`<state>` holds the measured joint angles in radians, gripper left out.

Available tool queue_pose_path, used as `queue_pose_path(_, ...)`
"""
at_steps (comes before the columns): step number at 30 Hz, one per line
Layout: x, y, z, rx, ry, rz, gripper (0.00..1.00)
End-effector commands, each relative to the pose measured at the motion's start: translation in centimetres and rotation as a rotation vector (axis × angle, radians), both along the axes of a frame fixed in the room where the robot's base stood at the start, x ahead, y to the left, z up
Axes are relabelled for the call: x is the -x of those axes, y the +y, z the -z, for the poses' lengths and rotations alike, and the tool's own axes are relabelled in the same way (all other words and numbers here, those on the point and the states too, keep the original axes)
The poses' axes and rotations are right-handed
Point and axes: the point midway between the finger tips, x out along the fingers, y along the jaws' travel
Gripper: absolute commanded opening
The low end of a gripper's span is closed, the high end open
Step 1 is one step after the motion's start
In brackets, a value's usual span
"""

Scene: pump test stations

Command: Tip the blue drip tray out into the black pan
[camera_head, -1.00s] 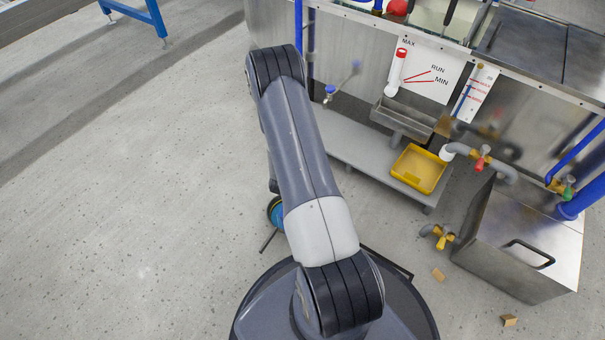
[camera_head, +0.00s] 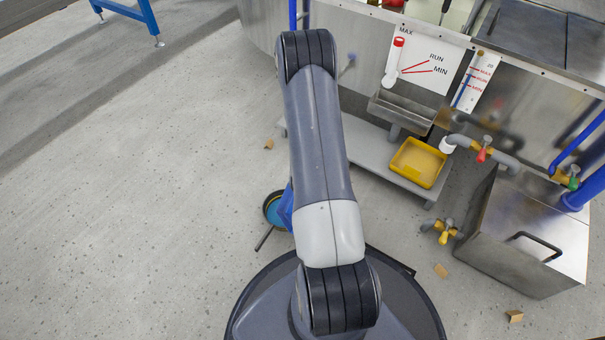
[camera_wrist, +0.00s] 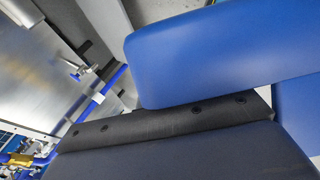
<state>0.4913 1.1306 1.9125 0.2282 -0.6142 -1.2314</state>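In the wrist view, a smooth blue surface with rounded corners, seemingly the blue drip tray (camera_wrist: 215,55), fills the upper right very close to the camera. A dark bolted piece, which looks like part of my gripper, lies just below it. Fingertips cannot be made out, so I cannot tell whether they grip the tray. In the head view, a blue edge (camera_head: 286,208) shows left of my arm; the arm hides the rest. Beside and partly behind it is a round dark-rimmed vessel (camera_head: 268,205) with teal-blue inside, perhaps the black pan. The tray's contents are not visible.
A yellow tray (camera_head: 417,163) rests on the low grey shelf (camera_head: 365,150) under a metal trough (camera_head: 402,112). A steel tank (camera_head: 525,235) with pipes and valves stands right. Small tan blocks (camera_head: 514,316) lie on the floor. The floor at left is open.

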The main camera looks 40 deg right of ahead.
Motion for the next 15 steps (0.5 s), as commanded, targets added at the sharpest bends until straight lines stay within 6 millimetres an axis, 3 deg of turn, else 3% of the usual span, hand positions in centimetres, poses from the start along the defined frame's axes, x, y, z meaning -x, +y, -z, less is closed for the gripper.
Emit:
queue_pose_path(3, 0.7, -0.9, 1.1, -0.035, -0.031, 0.004, 0.00)
queue_pose_path(15, 2.5, -3.0, 2.2, -0.155, -0.132, 0.005, 0.00)
